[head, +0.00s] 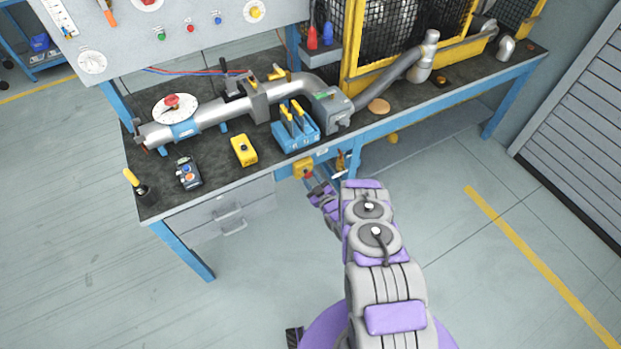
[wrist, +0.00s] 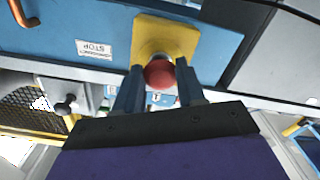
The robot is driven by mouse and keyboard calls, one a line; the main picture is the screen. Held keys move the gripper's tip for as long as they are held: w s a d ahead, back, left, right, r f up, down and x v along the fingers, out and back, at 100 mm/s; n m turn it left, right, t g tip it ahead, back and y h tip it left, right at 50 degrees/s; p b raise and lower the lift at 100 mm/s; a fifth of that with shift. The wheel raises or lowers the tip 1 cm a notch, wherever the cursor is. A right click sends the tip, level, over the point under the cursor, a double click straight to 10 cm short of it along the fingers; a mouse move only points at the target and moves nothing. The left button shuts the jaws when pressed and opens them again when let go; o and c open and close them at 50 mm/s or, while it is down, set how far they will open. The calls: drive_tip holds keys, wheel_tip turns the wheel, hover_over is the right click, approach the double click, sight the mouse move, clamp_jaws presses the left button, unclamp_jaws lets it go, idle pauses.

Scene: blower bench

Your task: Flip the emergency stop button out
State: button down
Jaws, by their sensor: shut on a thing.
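The emergency stop button (wrist: 159,73) is a red round knob on a yellow box, fixed to the blue front rail of the bench beside a label reading STOP. In the wrist view my gripper (wrist: 160,76) has one finger on each side of the red knob and is shut on it. In the head view the yellow box (head: 303,169) shows under the bench's front edge, with my gripper (head: 312,179) right at it. The red knob is small and partly hidden by the gripper there.
The bench (head: 222,184) carries a grey pipe with a red-handled dial valve (head: 172,103), a blue block with yellow levers (head: 295,128), a yellow box (head: 244,151) and a small control box (head: 187,173). A drawer unit (head: 225,215) hangs below. The floor in front is clear.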

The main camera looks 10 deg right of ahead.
drive_tip(key=c, duration=0.7)
unclamp_jaws()
drive_tip(key=shift+o, duration=0.2)
drive_tip(key=v, duration=1.7)
drive_tip(key=shift+s, duration=0.15)
